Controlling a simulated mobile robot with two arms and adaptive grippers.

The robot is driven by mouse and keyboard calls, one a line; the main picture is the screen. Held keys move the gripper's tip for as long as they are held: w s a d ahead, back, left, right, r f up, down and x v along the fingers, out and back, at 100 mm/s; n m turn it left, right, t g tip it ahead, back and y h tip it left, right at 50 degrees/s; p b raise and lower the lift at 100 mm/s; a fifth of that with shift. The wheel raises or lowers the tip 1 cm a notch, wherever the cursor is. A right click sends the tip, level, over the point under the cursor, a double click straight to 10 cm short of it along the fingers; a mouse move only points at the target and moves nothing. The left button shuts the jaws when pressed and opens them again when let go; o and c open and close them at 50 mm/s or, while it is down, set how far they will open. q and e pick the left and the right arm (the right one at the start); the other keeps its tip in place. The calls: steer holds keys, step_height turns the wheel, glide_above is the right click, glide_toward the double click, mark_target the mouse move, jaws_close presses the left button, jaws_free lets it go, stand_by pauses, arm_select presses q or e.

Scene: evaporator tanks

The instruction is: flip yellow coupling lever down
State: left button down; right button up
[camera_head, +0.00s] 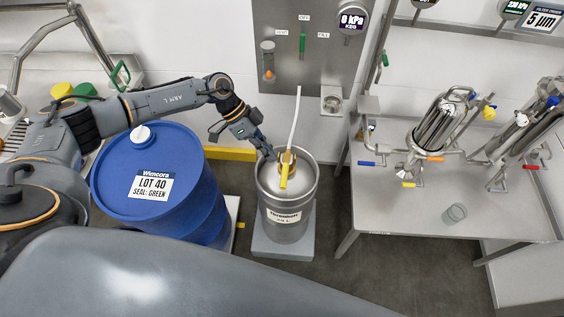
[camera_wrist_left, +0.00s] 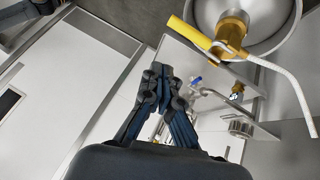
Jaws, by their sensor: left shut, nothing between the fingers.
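The yellow coupling lever (camera_head: 284,176) is on a brass coupling (camera_head: 288,158) on top of the steel keg (camera_head: 288,213). A white hose (camera_head: 296,118) rises from the coupling. In the left wrist view the yellow lever (camera_wrist_left: 196,33) shows at the upper right, sticking out from the coupling (camera_wrist_left: 232,32). My left gripper (camera_head: 270,155) is beside the coupling, at its left, over the keg's rim. In the left wrist view its fingers (camera_wrist_left: 160,75) are together and empty, apart from the lever. My right gripper is in neither view.
A blue drum (camera_head: 205,205) stands left of the keg. The keg stands on a grey base (camera_head: 262,248). Behind it is a steel panel (camera_head: 283,75) with a gauge and a green handle. A steel table (camera_head: 400,215) with filter housings is at the right.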

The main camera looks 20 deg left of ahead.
arm_select(q)
steer(key=shift+s+a+r, duration=0.15)
steer(key=shift+a+r, duration=0.2)
steer(key=shift+r, duration=0.3)
steer(key=shift+s+a+r, duration=0.1)
steer(key=shift+a+r, duration=0.2)
steer(key=shift+r, duration=0.3)
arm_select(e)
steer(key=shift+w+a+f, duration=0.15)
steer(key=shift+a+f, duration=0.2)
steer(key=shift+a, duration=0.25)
